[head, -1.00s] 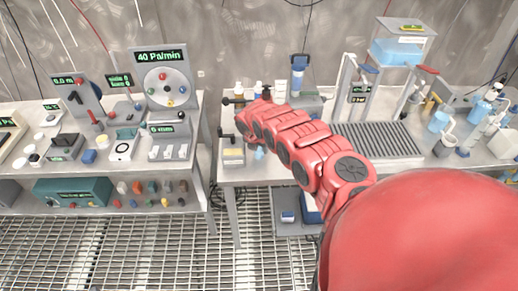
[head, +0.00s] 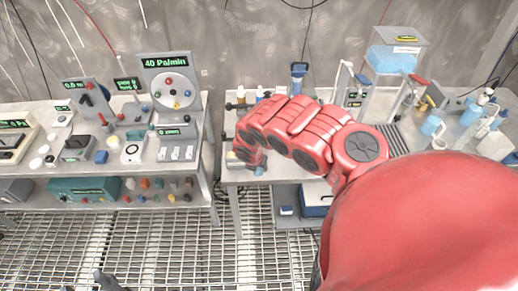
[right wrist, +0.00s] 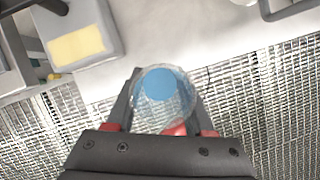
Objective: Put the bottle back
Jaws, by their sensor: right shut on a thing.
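The bottle (right wrist: 163,100) is clear with a round blue top and sits between the two fingers of my right gripper (right wrist: 165,118) in the right wrist view. The fingers are shut on it. In the head view my red right arm reaches left over the front of the right bench, and my right gripper (head: 252,166) is partly hidden behind it. A small bluish part of the bottle (head: 260,171) shows there by the bench's front edge. A dark tip, apparently of my left gripper (head: 104,281), shows at the bottom left; its jaws cannot be made out.
The right bench (head: 231,176) carries a grey box with a yellow label (right wrist: 76,45), small bottles at the back, a blue tank (head: 392,60) and glassware at right. The left bench (head: 205,125) is crowded with instruments. A gap over grating floor separates the benches.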

